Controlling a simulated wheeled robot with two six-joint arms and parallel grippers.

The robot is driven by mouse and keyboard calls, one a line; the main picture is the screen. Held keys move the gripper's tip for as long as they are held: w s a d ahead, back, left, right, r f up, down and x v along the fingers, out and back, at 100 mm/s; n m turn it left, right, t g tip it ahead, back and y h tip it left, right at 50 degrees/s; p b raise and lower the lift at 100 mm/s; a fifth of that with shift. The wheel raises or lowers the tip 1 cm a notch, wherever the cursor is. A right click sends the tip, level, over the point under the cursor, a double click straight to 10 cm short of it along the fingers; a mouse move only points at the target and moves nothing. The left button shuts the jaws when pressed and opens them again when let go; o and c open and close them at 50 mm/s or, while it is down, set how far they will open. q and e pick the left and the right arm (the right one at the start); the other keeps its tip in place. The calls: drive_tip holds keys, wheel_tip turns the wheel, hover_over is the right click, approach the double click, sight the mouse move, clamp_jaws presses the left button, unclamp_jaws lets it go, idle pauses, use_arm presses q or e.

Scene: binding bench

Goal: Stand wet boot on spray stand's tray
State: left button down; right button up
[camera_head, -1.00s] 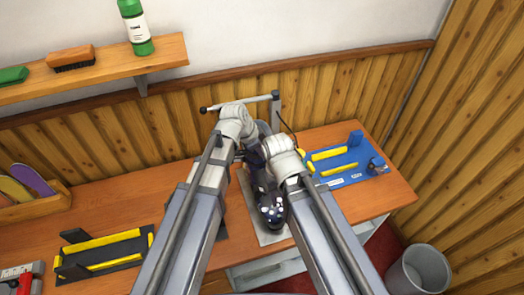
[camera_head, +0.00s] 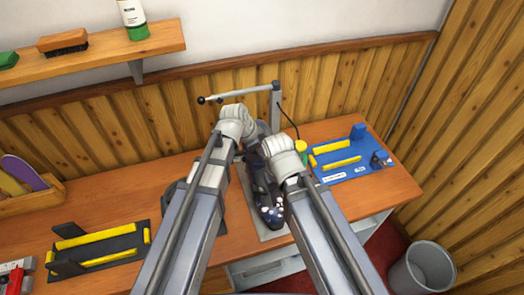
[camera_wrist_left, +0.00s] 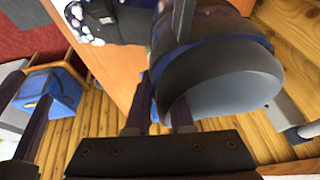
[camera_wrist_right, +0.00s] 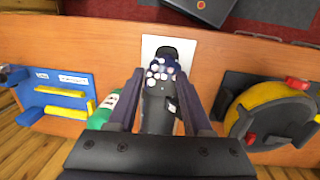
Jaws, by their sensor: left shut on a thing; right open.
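The dark boot (camera_head: 266,190) with white spots on its toe stands over the pale tray (camera_head: 242,182) of the spray stand (camera_head: 276,105). I cannot tell whether its sole touches the tray. My left gripper (camera_head: 252,137) is shut on the boot near its top; the boot (camera_wrist_left: 215,80) fills much of the left wrist view, with the gripper (camera_wrist_left: 158,112) against it. My right gripper (camera_wrist_right: 160,100) is open, its fingers on either side of the boot (camera_wrist_right: 160,75) in the right wrist view, with gaps visible. My arms hide part of the boot in the head view.
A blue fixture with yellow bars (camera_head: 342,166) lies right of the tray, with a green bottle (camera_head: 301,152) between. A black and yellow holder (camera_head: 98,247) is at front left. A bin (camera_head: 422,270) stands on the floor. The shelf (camera_head: 100,60) is at upper left.

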use_arm(q)
drive_tip(key=shift+f+b, duration=0.35)
idle(0.4)
drive_tip(key=c, duration=0.7)
unclamp_jaws()
drive_tip(key=p+v, duration=0.6)
drive_tip(key=shift+r, duration=0.3)
drive_tip(key=shift+s+a+r+p, duration=0.25)
drive_tip(key=shift+a+r+p, duration=0.05)
drive_tip(key=shift+r+p, duration=0.35)
drive_tip(key=shift+f, duration=0.1)
drive_tip(key=shift+f, duration=0.1)
